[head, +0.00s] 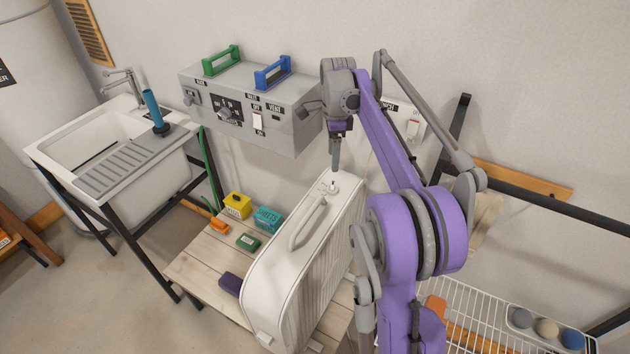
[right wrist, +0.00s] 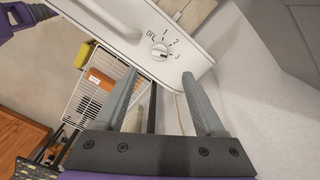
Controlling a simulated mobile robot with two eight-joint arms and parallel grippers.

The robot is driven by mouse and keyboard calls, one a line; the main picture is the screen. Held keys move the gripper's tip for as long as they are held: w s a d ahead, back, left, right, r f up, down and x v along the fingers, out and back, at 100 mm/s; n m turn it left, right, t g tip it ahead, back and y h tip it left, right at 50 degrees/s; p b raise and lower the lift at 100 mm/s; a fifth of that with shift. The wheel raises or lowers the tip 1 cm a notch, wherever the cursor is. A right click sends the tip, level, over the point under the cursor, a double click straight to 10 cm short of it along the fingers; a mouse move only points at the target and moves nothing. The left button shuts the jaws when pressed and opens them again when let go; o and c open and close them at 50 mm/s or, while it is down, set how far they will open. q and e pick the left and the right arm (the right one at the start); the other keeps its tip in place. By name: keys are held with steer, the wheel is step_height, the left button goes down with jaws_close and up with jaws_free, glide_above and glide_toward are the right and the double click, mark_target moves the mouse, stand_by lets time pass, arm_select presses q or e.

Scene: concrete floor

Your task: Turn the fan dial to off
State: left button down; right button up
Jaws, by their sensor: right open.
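The fan is a tall white slatted unit (head: 300,275) with a carry handle, standing upright on a low wooden table. Its small round white dial (head: 333,187) is on the top panel near the far end. In the right wrist view, the dial (right wrist: 159,52) is ringed by the marks OFF, 1, 2 and 3. A dark mark on the dial appears to face the 3. My right gripper (head: 336,162) points down just above the dial. In the right wrist view, its open fingers (right wrist: 159,68) spread to either side below the dial, with nothing between them. My left gripper is not in view.
A grey control box (head: 290,125) with green and blue handles is on the wall close behind my right gripper. The wooden table (head: 205,262) bears several small coloured boxes. A sink (head: 90,150) stands left, a white wire rack (head: 470,310) lower right. Floor shows at lower left.

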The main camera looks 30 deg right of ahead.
mark_target(332, 185)
step_height(332, 185, down, 10)
steer(key=shift+s+f, duration=0.1)
steer(key=shift+f, duration=0.05)
stand_by(0.3)
steer(key=shift+c, duration=0.4)
jaws_close()
